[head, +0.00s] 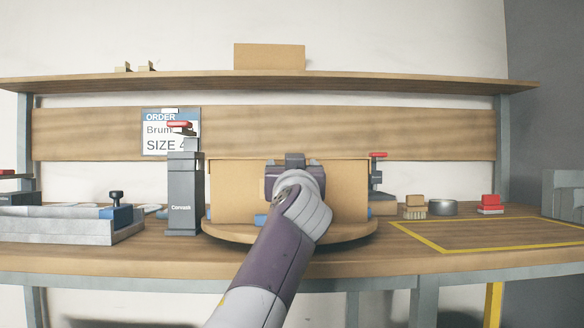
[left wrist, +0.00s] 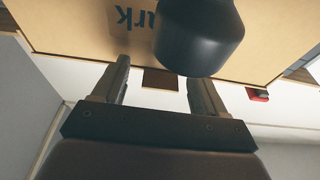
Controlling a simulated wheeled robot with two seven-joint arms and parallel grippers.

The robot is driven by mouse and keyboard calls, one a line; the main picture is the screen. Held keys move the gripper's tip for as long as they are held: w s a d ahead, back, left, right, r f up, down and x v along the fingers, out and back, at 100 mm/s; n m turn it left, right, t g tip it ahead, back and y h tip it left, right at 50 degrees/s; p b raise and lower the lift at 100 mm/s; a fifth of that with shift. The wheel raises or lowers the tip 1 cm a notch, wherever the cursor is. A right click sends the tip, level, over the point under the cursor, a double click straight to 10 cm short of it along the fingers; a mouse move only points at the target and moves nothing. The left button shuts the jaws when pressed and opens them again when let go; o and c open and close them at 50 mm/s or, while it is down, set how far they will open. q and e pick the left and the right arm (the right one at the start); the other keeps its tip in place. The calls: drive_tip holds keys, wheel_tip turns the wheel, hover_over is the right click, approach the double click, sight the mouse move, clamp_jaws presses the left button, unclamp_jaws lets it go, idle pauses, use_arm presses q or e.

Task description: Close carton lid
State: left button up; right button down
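A brown cardboard carton (head: 236,190) stands on a round wooden turntable (head: 228,231) in the middle of the bench. A thin edge runs along its top; I cannot tell how its lid lies. My left arm reaches up from the bottom, and my left gripper (head: 295,162) is in front of the carton, covering its middle. In the left wrist view, my left gripper (left wrist: 160,92) has its fingers apart with nothing held between them. The carton (left wrist: 85,30) with upside-down print fills the upper part there, partly hidden by a dark rounded object (left wrist: 200,38). My right gripper is not in view.
A grey post (head: 186,195) with a red handle stands close left of the carton. A grey tray (head: 70,228) is at the left. A brush (head: 414,206), a round tin (head: 442,207) and a red-topped block (head: 490,204) are at the right, behind a clear yellow-outlined area (head: 440,250).

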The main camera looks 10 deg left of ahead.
use_arm(q)
drive_tip(key=b+v, duration=0.7)
drive_tip(key=v, duration=0.5)
drive_tip(key=shift+s, duration=0.4)
